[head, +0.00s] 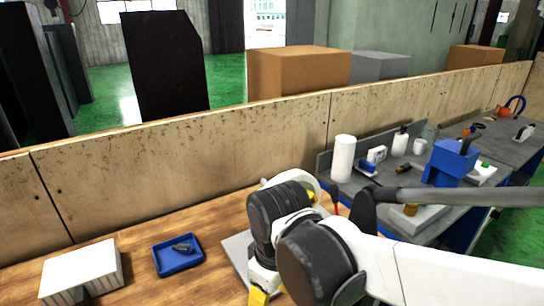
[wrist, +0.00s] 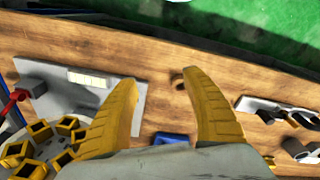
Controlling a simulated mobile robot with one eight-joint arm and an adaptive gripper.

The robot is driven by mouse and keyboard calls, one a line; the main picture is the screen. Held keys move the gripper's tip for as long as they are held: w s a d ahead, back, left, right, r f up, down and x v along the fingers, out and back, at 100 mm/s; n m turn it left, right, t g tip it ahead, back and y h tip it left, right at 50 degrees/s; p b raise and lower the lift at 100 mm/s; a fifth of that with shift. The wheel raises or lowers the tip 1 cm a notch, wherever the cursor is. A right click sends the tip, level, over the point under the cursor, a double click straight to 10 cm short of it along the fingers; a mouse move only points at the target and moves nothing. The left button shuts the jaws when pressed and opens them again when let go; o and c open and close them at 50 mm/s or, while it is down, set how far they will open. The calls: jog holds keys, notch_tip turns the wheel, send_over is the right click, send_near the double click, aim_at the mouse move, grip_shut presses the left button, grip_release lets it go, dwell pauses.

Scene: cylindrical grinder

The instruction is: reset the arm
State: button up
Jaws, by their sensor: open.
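My gripper (wrist: 159,80) shows in the wrist view as two yellow fingers spread wide apart. Nothing is between them; the wooden bench top shows through the gap. In the head view my white and black arm reaches in from the right over the bench. Only a bit of yellow at the bottom edge, below the black joints, looks like part of the gripper there. The rest is hidden by the arm or cut off by the frame.
A blue tray (head: 165,266) with a small dark part and a white ribbed block (head: 82,270) stand on the wooden bench left of my arm. A wooden barrier (head: 180,180) runs behind.

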jog(key=d+r+m+t, duration=0.2)
jog(key=d+m, duration=0.3)
jog(key=d, duration=0.4)
jog(key=d+r+m+t, duration=0.2)
jog(key=d+m+t, duration=0.2)
jog(key=d, duration=0.6)
jog(key=shift+w+r+m, duration=0.15)
jog(key=shift+w+m, duration=0.2)
jog(key=shift+m, duration=0.65)
